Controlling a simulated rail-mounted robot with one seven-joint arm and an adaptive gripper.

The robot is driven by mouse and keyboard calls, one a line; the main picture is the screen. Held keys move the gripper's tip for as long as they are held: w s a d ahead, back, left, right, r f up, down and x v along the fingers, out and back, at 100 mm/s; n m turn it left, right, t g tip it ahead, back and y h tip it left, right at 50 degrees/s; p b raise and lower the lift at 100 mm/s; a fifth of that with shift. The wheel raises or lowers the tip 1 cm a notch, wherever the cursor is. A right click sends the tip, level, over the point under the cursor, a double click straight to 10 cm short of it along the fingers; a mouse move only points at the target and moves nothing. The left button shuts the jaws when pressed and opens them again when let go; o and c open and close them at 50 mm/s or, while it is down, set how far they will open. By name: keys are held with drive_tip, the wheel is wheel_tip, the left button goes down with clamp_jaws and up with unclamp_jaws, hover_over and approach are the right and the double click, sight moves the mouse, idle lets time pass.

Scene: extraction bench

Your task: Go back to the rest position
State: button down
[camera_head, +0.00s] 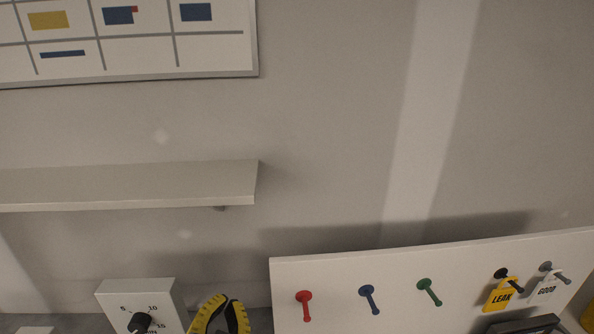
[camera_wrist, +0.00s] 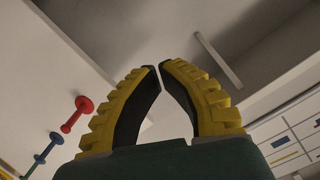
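My gripper (camera_head: 228,299) shows at the bottom edge of the head view, between the white timer box and the peg board. Its yellow ribbed fingers with black inner pads point up. In the wrist view the two fingertips (camera_wrist: 157,67) come together at the top, with no object between them. The gripper is shut and empty. Most of my arm is out of view.
A white board (camera_head: 400,285) at right carries red (camera_head: 304,300), blue (camera_head: 369,298) and green (camera_head: 429,291) pegs. It also holds LEAK (camera_head: 500,298) and GOOD (camera_head: 544,290) tags. A timer box (camera_head: 160,290) stands left. A shelf (camera_head: 130,186) juts from the wall above.

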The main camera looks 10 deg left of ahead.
drive_tip(key=s+d+r+n+t+h, duration=0.1)
drive_tip(key=s+d+r+t+h, duration=0.2)
drive_tip(key=d+r, duration=0.7)
drive_tip(key=s+d+r+n+t+h, duration=0.15)
drive_tip(key=s+d+r+t, duration=0.4)
drive_tip(key=d, duration=0.75)
wheel_tip(320, 180, up, 25)
drive_tip(key=w+d+g+p, duration=0.1)
drive_tip(key=p, duration=2.2)
drive_tip(key=shift+f, duration=0.2)
